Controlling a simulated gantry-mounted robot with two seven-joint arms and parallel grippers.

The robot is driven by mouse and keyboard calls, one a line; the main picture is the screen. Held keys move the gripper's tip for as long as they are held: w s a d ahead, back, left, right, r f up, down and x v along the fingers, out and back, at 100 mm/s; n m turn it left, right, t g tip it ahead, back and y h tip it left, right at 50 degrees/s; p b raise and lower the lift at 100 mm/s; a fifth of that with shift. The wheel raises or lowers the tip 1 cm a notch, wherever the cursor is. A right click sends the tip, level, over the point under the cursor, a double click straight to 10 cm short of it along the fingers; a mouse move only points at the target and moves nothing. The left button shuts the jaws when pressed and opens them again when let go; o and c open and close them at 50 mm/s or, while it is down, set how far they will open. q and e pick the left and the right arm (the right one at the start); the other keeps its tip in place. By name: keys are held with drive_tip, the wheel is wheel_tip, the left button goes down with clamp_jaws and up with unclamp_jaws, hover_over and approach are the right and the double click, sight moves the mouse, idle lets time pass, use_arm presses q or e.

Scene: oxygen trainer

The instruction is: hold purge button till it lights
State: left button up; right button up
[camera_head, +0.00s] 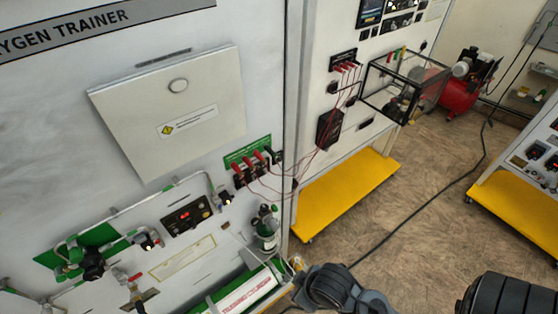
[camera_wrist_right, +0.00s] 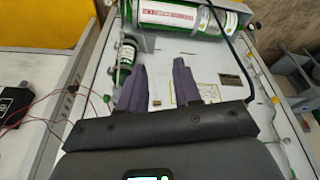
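The oxygen trainer panel (camera_head: 60,130) fills the left of the head view. A small black control unit (camera_head: 187,216) with a red lit display sits on its lower part. I cannot pick out which small control is the purge button, or whether it is lit. In the right wrist view my right gripper (camera_wrist_right: 160,66) has two purple fingers apart with nothing between them. It is in front of the white panel (camera_wrist_right: 222,62), below the green and white cylinder (camera_wrist_right: 180,15). Its distance from the panel is unclear. My left gripper is not in view.
Red plugs (camera_head: 250,162) with thin wires and a raised white cover (camera_head: 168,108) are on the panel. A small green bottle (camera_head: 265,228) also shows in the right wrist view (camera_wrist_right: 124,60). A yellow-based stand (camera_head: 345,190) and a red compressor (camera_head: 460,95) are beyond.

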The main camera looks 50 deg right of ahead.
clamp_jaws()
idle(1.7)
